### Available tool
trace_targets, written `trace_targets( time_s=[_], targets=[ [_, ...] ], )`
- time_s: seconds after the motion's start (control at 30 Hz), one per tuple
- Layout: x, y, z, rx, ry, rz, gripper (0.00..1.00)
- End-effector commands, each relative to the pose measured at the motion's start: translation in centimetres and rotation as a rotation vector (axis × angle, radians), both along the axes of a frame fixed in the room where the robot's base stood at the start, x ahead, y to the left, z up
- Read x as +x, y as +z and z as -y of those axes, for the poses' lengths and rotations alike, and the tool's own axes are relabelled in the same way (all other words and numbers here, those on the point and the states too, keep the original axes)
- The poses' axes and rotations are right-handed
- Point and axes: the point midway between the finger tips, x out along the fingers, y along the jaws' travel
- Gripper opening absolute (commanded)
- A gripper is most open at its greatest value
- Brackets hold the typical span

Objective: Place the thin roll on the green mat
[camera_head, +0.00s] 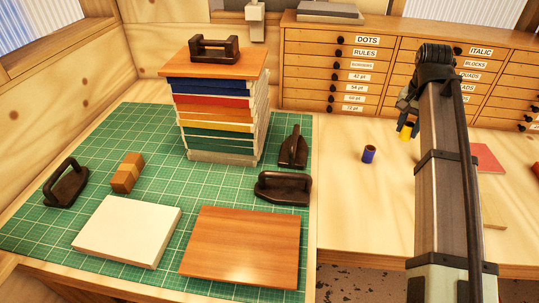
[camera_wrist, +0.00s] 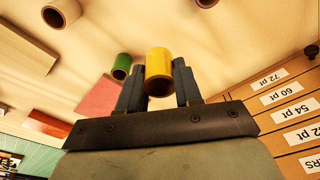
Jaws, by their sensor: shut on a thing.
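My gripper (camera_wrist: 157,84) is shut on a yellow roll (camera_wrist: 159,66), one finger on each side of it. In the head view the yellow roll (camera_head: 405,133) shows just below my gripper (camera_head: 407,112), over the right-hand wooden tabletop near the drawers. I cannot tell whether it touches the wood. The green gridded mat (camera_head: 145,180) covers the left worktop, away from my gripper. A blue roll (camera_head: 369,155) stands on the wood between them. A green roll (camera_wrist: 121,67) and a tan-pink roll (camera_wrist: 62,13) show in the wrist view. Their relative thickness is hard to judge.
The mat holds a tall board stack (camera_head: 215,120), dark handled tools (camera_head: 66,185), a small wooden block (camera_head: 128,173), a white slab (camera_head: 127,230) and a brown board (camera_head: 242,247). Labelled drawers (camera_head: 345,70) stand behind. A red sheet (camera_head: 487,158) lies at right. Bare mat shows between the objects.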

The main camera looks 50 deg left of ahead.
Motion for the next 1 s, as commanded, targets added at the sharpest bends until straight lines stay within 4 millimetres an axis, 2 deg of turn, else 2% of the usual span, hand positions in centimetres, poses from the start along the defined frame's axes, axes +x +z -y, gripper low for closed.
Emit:
trace_targets(
  time_s=[0.03,0.7,0.87,1.0],
  targets=[
    [-1.0,0.0,-2.0,0.0,0.028,0.0,0.01],
    [-13.6,0.0,-24.3,0.0,0.359,0.0,0.01],
    [-14.9,0.3,-29.0,0.0,0.471,-0.001,0.01],
    [-13.4,0.9,-31.8,0.0,0.605,0.0,0.01]
  ],
)
